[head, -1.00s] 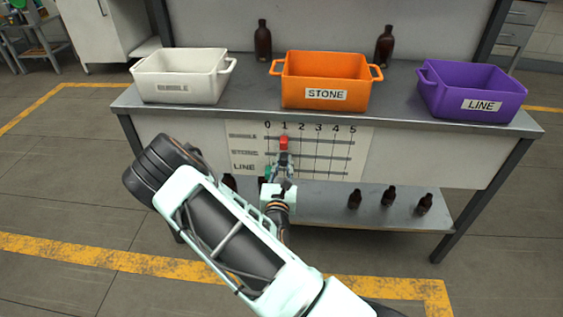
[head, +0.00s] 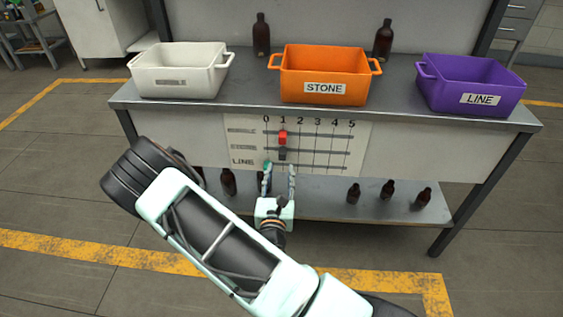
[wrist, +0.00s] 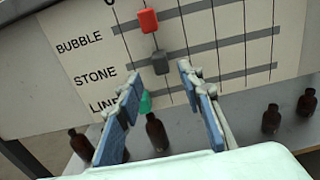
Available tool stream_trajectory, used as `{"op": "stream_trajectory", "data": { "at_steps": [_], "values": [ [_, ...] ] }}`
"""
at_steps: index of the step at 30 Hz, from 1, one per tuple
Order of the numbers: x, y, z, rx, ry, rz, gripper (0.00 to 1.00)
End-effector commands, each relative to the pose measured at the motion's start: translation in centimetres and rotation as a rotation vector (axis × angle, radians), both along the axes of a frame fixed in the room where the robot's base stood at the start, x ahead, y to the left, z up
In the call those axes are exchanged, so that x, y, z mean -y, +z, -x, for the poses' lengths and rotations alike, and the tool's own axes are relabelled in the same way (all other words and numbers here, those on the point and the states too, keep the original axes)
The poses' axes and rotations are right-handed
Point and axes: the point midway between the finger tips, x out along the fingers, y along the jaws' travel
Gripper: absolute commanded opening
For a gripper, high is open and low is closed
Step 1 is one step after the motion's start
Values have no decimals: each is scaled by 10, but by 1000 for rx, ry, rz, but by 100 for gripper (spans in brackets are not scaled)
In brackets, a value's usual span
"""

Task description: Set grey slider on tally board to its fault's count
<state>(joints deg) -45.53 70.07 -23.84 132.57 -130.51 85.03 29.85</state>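The tally board (head: 355,148) has rows for BUBBLE, STONE and LINE under columns 0 to 5. The grey slider (head: 282,153) is on the STONE row at column 1; it also shows in the wrist view (wrist: 160,63). The red slider (head: 283,137) is on the BUBBLE row at column 1. The green slider (wrist: 145,102) is on the LINE row near 0, partly hidden by my left finger. My gripper (head: 279,170) is open and empty, just below and in front of the grey slider. In the wrist view the slider shows beyond and between the spread fingertips (wrist: 158,73).
On the table (head: 245,101) stand a white BUBBLE bin (head: 180,72), an orange STONE bin (head: 325,72) and a purple LINE bin (head: 472,82). Two amber bottles (head: 261,36) stand behind them. Several bottles (head: 387,189) stand on the lower shelf (head: 320,208), some close to my gripper.

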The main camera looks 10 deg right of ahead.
Motion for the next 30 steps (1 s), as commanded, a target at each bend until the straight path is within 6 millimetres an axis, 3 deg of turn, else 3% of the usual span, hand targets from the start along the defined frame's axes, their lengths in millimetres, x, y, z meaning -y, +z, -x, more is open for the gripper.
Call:
{"op": "stream_trajectory", "data": {
  "at_steps": [3,10,26,30],
  "values": [
    [-8,0,23,-2,2,0,35],
    [-15,0,47,0,0,1,35],
    [-16,0,49,0,0,0,35],
    [-15,12,47,27,-17,-8,35]
  ]
}}
